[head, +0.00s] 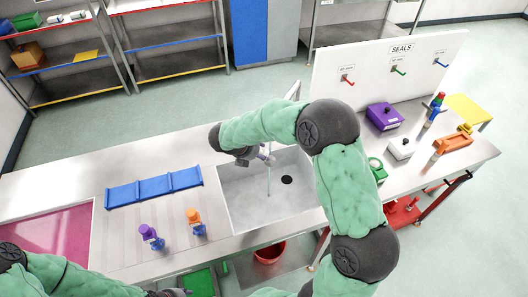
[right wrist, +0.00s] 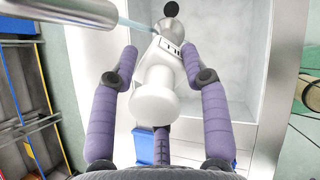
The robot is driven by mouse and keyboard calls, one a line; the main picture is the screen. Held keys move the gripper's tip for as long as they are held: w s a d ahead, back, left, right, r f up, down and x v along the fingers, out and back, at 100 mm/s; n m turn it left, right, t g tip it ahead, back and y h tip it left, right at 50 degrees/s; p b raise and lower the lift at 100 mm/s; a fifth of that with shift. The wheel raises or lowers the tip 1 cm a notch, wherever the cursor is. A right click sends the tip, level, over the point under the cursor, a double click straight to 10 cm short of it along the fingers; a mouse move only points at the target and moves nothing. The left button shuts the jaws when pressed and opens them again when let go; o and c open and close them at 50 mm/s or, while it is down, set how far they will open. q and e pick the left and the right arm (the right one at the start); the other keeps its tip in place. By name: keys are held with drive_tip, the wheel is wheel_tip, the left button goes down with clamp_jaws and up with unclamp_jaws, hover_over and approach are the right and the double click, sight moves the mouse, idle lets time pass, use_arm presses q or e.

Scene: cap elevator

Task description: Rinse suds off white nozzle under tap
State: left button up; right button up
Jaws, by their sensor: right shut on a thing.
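My right gripper (head: 262,156) is over the left side of the sink (head: 240,205). In the right wrist view its purple fingers (right wrist: 165,75) are shut around the white nozzle (right wrist: 155,80), which has a grey metal conical tip (right wrist: 169,29). The tap (right wrist: 75,10) shows as a metal pipe at the upper left there. A pale water stream (right wrist: 138,23) runs from it towards the upper part of the nozzle; a thin stream (head: 268,180) also falls into the sink in the head view. I cannot make out suds on the nozzle. My left gripper (head: 175,292) is mostly cut off at the bottom edge.
A blue rack (head: 155,190), a purple nozzle (head: 150,236) and an orange nozzle (head: 195,221) stand on the counter left of the sink. A pink-filled basin (head: 45,240) lies farther left. A purple box (head: 384,116) and white box (head: 401,148) stand right, before a SEALS board (head: 400,62).

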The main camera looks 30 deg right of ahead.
drive_tip(key=s+a, duration=0.1)
drive_tip(key=a, duration=0.5)
drive_tip(key=shift+s+a, duration=0.15)
drive_tip(key=shift+s, duration=0.25)
drive_tip(key=shift+r, duration=0.15)
idle(1.2)
drive_tip(key=s+a+r+p, duration=0.1)
drive_tip(key=a+r+p, duration=0.2)
drive_tip(key=a, duration=0.1)
drive_tip(key=shift+s+a+r+p, duration=0.25)
drive_tip(key=shift+a+r+p, duration=0.1)
drive_tip(key=shift+a+r, duration=0.05)
